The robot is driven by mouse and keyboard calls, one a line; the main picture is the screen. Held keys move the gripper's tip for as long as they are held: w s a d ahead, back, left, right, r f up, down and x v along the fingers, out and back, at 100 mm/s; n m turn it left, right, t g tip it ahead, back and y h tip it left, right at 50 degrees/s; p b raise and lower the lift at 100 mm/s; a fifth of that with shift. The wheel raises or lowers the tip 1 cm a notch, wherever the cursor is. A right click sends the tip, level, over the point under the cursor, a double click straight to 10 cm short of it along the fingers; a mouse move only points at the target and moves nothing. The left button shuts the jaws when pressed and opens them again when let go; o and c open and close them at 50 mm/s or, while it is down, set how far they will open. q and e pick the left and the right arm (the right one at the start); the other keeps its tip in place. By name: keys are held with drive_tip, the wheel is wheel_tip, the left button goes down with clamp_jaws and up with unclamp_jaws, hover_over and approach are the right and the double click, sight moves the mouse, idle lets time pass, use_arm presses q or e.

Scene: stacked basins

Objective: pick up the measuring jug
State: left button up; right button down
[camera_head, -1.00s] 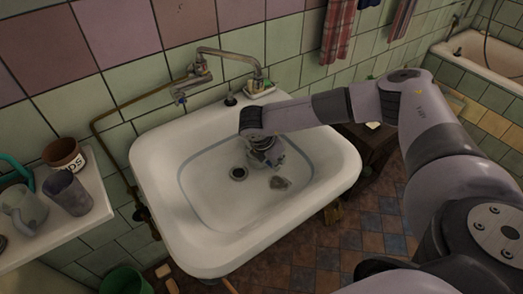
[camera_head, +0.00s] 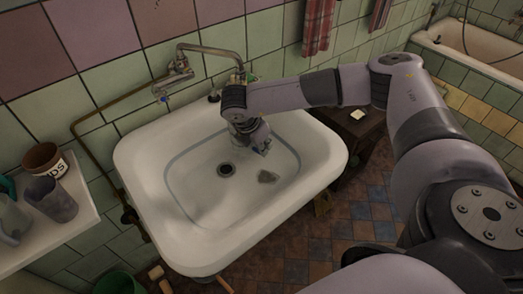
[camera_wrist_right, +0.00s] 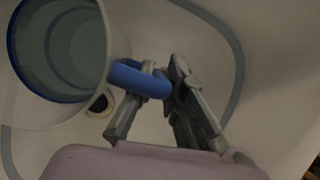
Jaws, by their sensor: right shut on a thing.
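The measuring jug (camera_wrist_right: 62,50) is clear with a blue handle (camera_wrist_right: 140,80). It fills the upper left of the right wrist view, seen from above into its open mouth. My right gripper (camera_wrist_right: 163,68) has its two fingers on either side of the handle and is shut on it. In the head view my right gripper (camera_head: 256,145) is over the back part of the white basin (camera_head: 190,225). There the jug is mostly hidden behind the gripper, and a little blue shows at the fingers. My left gripper is not in view.
A shelf (camera_head: 75,215) at left carries a brown pot (camera_head: 44,160), a grey cup (camera_head: 52,199) and a pale jug (camera_head: 10,220).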

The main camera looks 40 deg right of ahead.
drive_tip(key=shift+r, duration=3)
drive_tip(key=c, duration=2.2)
unclamp_jaws()
drive_tip(key=shift+c, duration=0.2)
clamp_jaws()
